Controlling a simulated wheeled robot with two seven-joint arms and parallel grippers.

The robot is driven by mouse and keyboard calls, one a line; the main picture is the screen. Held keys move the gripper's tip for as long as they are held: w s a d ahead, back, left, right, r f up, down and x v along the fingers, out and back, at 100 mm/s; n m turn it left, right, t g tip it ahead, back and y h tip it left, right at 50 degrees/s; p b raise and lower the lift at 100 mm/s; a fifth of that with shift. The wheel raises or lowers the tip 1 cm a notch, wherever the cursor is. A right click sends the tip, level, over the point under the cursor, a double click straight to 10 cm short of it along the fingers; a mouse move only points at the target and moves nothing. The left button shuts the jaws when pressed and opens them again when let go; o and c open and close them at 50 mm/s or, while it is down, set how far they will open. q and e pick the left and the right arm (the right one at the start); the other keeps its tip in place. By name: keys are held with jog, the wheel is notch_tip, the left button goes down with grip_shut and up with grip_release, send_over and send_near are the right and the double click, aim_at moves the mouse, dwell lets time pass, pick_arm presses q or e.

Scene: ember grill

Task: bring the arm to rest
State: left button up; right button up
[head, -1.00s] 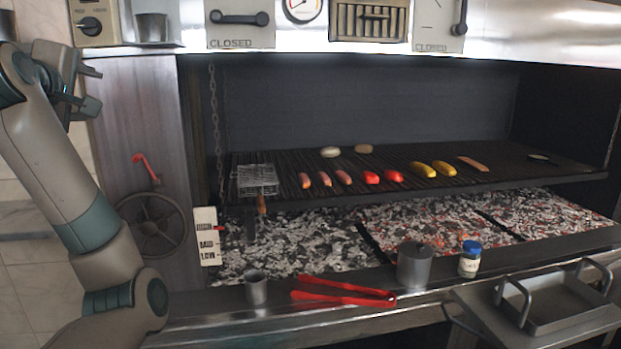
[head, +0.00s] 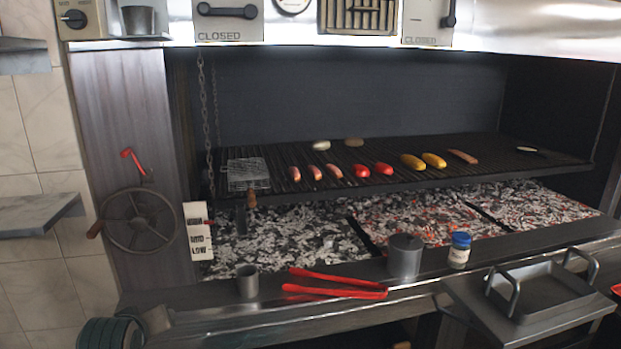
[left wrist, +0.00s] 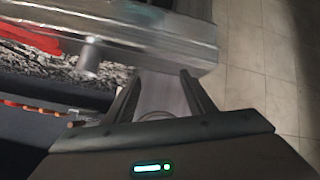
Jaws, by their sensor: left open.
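My left gripper (left wrist: 163,92) shows in the left wrist view with its two dark fingers apart and nothing between them. In the left wrist view a metal ledge lies beyond the fingertips, with tiled floor to the right. My right arm and gripper are in neither view.
Red tongs (head: 335,285), a small metal cup (head: 247,281), a grey pot (head: 404,257) and a blue-lidded jar (head: 459,250) stand along the front ledge. Sausages and vegetables lie on the grill grate (head: 420,178). A handwheel (head: 138,222) is at the left.

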pick_arm(q)
jog(key=s+d+f+m+g+h, duration=0.1)
jog(key=s+d+f+m+g, duration=0.15)
jog(key=s+f, duration=0.65)
jog(key=s+d+f+m+g, duration=0.1)
jog(key=s+d+f+m, duration=0.2)
jog(key=s+f, duration=0.65)
jog(key=s+d+f+m+g+h, duration=0.1)
jog(key=s+d+f+m, duration=0.2)
jog(key=s, duration=0.6)
jog(key=s+d+f+m+g+h, duration=0.1)
jog(key=s+d+f+g, duration=0.2)
jog(key=s, duration=0.7)
jog(key=w+d+f+t, duration=0.1)
jog(key=w+f, duration=0.1)
jog(key=f, duration=1)
jog(key=w+d+f+t, duration=0.1)
jog(key=w+f, duration=0.1)
jog(key=f, duration=1)
jog(key=s+f, duration=0.4)
jog(key=f, duration=0.5)
jog(key=s+f, duration=0.4)
jog(key=f, duration=0.4)
jog(key=shift+s+f+t+h, duration=0.2)
jog(key=shift+f+t+h, duration=0.15)
jog(key=shift+f+h, duration=0.05)
